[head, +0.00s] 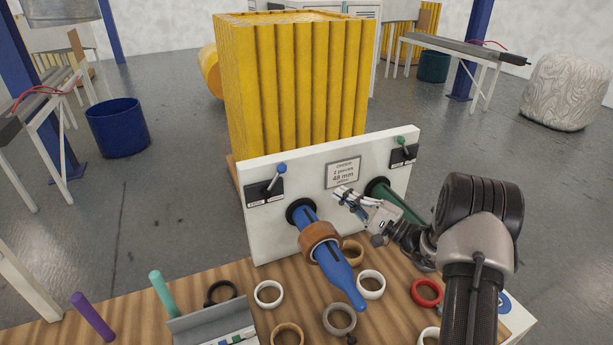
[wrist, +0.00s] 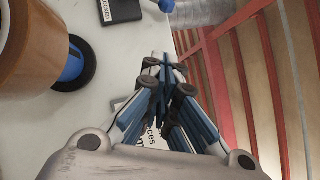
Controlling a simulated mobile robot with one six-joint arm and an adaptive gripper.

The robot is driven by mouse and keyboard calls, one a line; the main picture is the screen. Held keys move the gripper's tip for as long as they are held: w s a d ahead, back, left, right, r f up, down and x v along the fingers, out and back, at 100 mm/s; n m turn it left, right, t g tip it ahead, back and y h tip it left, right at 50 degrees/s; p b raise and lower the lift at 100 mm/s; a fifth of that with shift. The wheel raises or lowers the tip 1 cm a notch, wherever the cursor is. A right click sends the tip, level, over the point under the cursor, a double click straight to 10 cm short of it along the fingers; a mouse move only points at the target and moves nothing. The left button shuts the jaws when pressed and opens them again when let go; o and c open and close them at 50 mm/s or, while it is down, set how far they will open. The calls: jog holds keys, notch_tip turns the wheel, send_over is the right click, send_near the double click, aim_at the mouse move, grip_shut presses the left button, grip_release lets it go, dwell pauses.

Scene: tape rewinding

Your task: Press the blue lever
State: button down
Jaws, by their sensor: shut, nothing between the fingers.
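The blue lever (head: 275,178) stands on a black plate (head: 264,191) at the left of the white panel, its ball knob tilted up and to the right. In the wrist view the blue knob (wrist: 166,5) is at the top edge, beyond my fingertips and apart from them. My gripper (head: 341,192) is in front of the panel, right of the lever and below the order sign. In the wrist view my gripper (wrist: 165,65) has its fingers together with nothing between them.
A blue spindle (head: 338,272) with a brown tape roll (head: 320,242) juts from the panel below the lever. A green spindle (head: 392,198) and green lever (head: 403,146) are to the right. Several loose rings lie on the wooden table (head: 225,275). The sign (head: 343,173) is between the levers.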

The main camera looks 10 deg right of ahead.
aim_at(275, 178)
jog(key=x, duration=0.4)
jog(key=s+b+x, duration=0.1)
jog(key=x, duration=0.3)
jog(key=a+x, duration=0.1)
jog(key=x, duration=0.3)
jog(key=shift+s+a+r, duration=0.15)
jog(key=shift+s+r, duration=0.05)
jog(key=shift+r, duration=0.2)
jog(key=shift+a+r, duration=0.2)
jog(key=shift+a, duration=0.35)
jog(key=shift+r, duration=0.1)
jog(key=shift+s+a+r+n+b, duration=0.1)
jog(key=shift+a+r+n+b, duration=0.1)
jog(key=shift+n+b, duration=0.15)
